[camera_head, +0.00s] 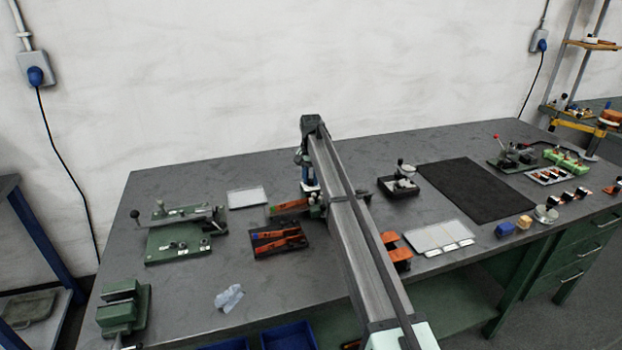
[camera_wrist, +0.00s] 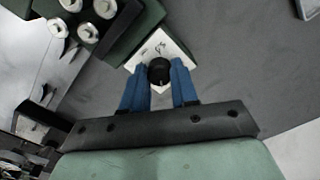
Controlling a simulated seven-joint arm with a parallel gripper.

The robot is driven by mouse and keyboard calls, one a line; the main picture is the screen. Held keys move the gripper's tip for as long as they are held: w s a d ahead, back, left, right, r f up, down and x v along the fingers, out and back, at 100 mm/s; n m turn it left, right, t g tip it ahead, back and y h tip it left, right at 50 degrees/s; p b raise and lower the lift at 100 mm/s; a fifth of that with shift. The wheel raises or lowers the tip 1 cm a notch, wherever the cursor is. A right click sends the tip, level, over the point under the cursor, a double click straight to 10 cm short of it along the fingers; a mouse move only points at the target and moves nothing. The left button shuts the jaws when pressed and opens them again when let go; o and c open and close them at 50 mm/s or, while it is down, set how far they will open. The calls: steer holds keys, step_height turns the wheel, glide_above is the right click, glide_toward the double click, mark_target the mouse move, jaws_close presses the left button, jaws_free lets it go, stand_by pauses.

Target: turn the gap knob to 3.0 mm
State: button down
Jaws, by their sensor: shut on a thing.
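The gap knob (camera_wrist: 159,72) is a small round black knob in the wrist view, with a pale mark on its near side. It sits at the near edge of a white dial plate (camera_wrist: 152,46) whose dark markings are too small to read. My gripper (camera_wrist: 159,77) has its two blue fingers on either side of the knob, shut on it. The plate is on a dark green machine (camera_wrist: 125,40) with several silver rollers or posts at upper left. In the head view my gripper (camera_head: 309,188) is down at the middle of the bench; my arm hides much of the machine there.
A black tray with orange-handled tools (camera_head: 277,240) lies left of my gripper. A green fixture (camera_head: 180,235) stands further left. A small black-based device (camera_head: 399,182) and a dark mat (camera_head: 475,188) are to the right. Bare bench lies at the back left.

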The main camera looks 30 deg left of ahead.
mark_target(311, 180)
steer(key=shift+f+m, duration=0.1)
steer(key=shift+m, duration=0.7)
steer(key=c, duration=0.9)
jaws_free()
steer(key=shift+o, duration=0.2)
step_height(311, 180, up, 14)
